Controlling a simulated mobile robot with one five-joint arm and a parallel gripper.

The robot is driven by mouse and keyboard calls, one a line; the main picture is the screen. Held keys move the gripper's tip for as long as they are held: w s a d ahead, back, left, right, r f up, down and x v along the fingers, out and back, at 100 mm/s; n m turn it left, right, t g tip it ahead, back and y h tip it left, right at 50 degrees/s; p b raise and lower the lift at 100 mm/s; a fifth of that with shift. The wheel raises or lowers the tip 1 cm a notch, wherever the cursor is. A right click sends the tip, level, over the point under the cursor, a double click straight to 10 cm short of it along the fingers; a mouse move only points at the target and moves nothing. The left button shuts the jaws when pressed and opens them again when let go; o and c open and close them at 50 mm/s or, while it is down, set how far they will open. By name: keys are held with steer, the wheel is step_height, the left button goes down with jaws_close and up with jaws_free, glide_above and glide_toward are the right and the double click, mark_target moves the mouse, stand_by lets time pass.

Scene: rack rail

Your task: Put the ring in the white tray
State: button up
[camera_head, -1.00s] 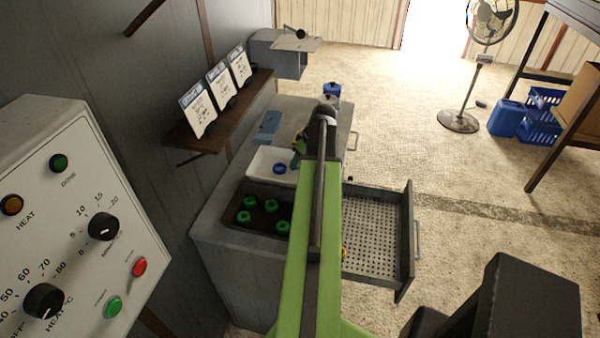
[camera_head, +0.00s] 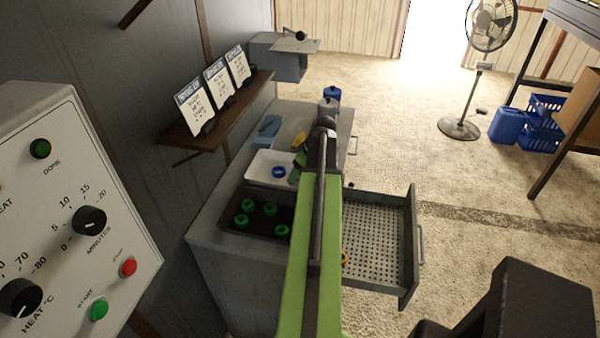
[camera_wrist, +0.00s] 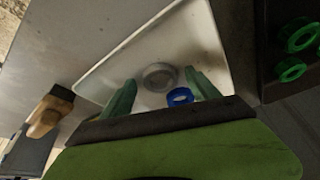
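The white tray (camera_head: 262,160) stands on the grey cabinet top, behind the dark tray. A blue ring (camera_head: 279,172) lies in it; the ring also shows in the wrist view (camera_wrist: 180,96). A pale round shape (camera_wrist: 160,76) shows beside the blue ring; I cannot tell if it is a ring or part of the tray. My gripper (camera_wrist: 160,80) is over the white tray, its two green fingers spread apart with nothing clasped between them. In the head view my arm hides most of the gripper.
A dark tray (camera_head: 231,220) with several green rings stands in front of the white tray. An open perforated drawer (camera_head: 378,240) juts out at right, with a small yellow-orange thing partly hidden by my arm. A card shelf (camera_head: 190,138) overhangs at left.

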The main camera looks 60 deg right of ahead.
steer(key=shift+s+r+p, duration=0.1)
steer(key=shift+r+p, duration=0.4)
steer(key=p+v, duration=1)
steer(key=v, duration=0.1)
steer(key=shift+r, duration=0.15)
